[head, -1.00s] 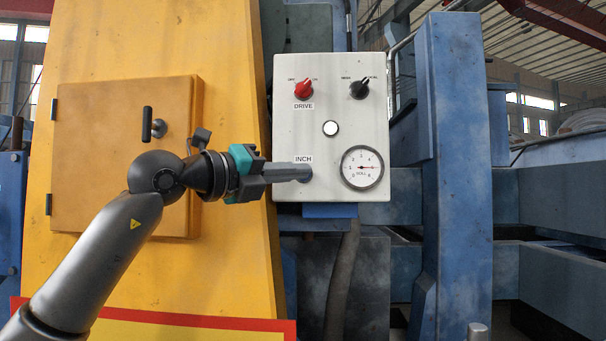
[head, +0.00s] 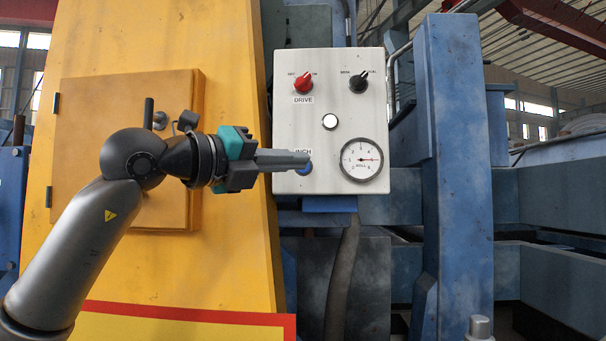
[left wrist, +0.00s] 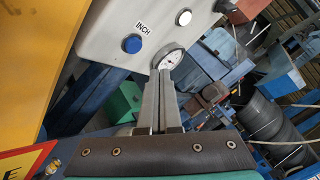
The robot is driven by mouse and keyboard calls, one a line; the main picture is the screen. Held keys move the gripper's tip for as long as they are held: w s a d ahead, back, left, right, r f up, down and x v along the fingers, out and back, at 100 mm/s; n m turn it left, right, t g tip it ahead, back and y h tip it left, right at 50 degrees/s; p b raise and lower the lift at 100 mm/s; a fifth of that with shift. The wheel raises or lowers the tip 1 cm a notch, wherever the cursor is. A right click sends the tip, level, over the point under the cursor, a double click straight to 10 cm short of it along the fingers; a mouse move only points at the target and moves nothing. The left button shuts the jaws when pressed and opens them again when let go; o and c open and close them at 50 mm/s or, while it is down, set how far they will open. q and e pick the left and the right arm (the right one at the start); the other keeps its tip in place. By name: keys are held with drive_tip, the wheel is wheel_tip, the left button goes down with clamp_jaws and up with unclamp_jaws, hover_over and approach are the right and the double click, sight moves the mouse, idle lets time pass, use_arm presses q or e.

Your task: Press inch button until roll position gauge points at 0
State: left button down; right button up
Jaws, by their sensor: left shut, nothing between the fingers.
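A white control panel (head: 290,120) carries a blue INCH button (head: 307,168) and a round roll gauge (head: 361,160). The gauge's red needle points to the right; its small numbers are hard to read. My left gripper (head: 308,159) is shut and empty. Its fingertips lie just above the button in the head view, hiding part of the button and the INCH label. In the left wrist view, the blue button (left wrist: 132,44) is fully visible and clear of the fingertips (left wrist: 160,74), which overlap the lower edge of the gauge (left wrist: 172,58). My right gripper is out of view.
The panel also has a red DRIVE knob (head: 303,82), a black knob (head: 358,82) and a white round button (head: 330,121). A yellow cabinet (head: 235,60) with a handle stands at left. A blue post (head: 457,170) stands right of the panel.

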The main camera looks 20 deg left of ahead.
use_arm(q)
drive_tip(key=shift+s+d+b, duration=0.2)
drive_tip(key=shift+s+b, duration=0.15)
drive_tip(key=shift+s, duration=0.6)
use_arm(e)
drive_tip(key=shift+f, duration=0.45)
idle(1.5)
